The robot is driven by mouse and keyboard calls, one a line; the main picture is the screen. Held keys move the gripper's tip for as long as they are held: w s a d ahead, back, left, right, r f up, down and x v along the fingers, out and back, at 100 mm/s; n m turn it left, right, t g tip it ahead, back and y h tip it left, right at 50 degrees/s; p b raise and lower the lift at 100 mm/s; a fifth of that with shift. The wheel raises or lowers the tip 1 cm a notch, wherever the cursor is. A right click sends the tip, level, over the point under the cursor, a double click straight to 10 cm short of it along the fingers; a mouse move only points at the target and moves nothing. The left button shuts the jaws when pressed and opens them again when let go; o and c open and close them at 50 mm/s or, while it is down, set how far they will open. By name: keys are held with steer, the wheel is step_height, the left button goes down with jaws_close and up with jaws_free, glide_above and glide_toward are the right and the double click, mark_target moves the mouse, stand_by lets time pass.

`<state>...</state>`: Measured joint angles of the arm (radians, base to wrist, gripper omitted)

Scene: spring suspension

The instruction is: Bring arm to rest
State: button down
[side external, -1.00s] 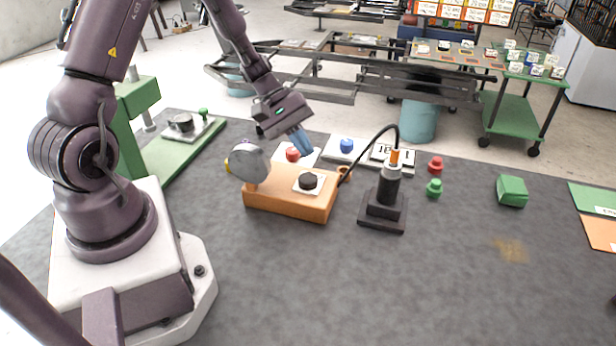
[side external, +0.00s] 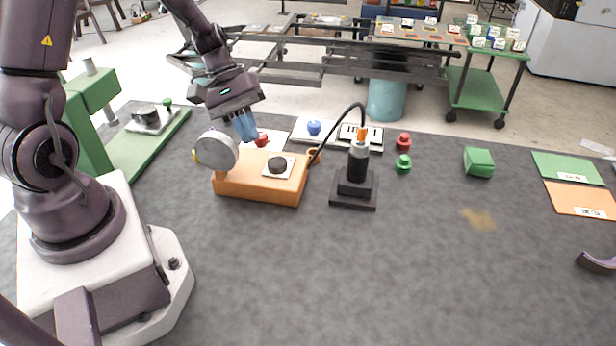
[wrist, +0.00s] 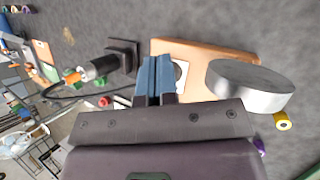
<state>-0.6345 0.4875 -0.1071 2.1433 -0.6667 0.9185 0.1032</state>
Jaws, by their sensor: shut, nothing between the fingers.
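My gripper (side external: 246,128) is shut and empty, with its blue fingers together. In the side view it hangs above and behind the orange block (side external: 258,188), close to the round grey disc (side external: 217,150) at the block's left end. In the wrist view the shut fingers (wrist: 155,82) partly cover the orange block (wrist: 205,52), and the grey disc (wrist: 250,86) stands to their right. Whether the fingers touch anything below cannot be told.
A black stand with an orange-tipped post (side external: 357,165) and a cable is right of the block. Red (side external: 403,141) and green (side external: 403,164) knobs and a green box (side external: 479,162) lie further right. A green press (side external: 95,105) stands at left. The front table is clear.

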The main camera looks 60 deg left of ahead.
steer(key=s+d+r+m+t+y, duration=0.2)
steer(key=s+r+m, duration=0.3)
steer(key=r, duration=0.4)
steer(key=s+d+r+m+t+y, duration=0.2)
steer(key=s+d+r+m+y, duration=0.3)
steer(key=r, duration=0.5)
steer(key=shift+d+r+m+t, duration=0.15)
steer(key=shift+r+m+t, duration=0.1)
steer(key=shift+m+t, duration=0.2)
steer(key=shift+s, duration=0.1)
stand_by(1.4)
steer(key=w+a+f+n+h, duration=0.2)
steer(key=w+f+n, duration=0.3)
steer(key=n, duration=0.5)
steer(key=w+a+f+n+g+h, duration=0.1)
steer(key=w+a+f+n+h, duration=0.2)
steer(key=w+f+n, duration=0.3)
steer(key=w+a+f+n+h, duration=0.3)
steer(key=w+f+n, duration=0.2)
steer(key=n, duration=1.1)
steer(key=shift+w+a+f, duration=0.2)
steer(key=shift+a+f, duration=0.05)
steer(key=shift+f, duration=0.25)
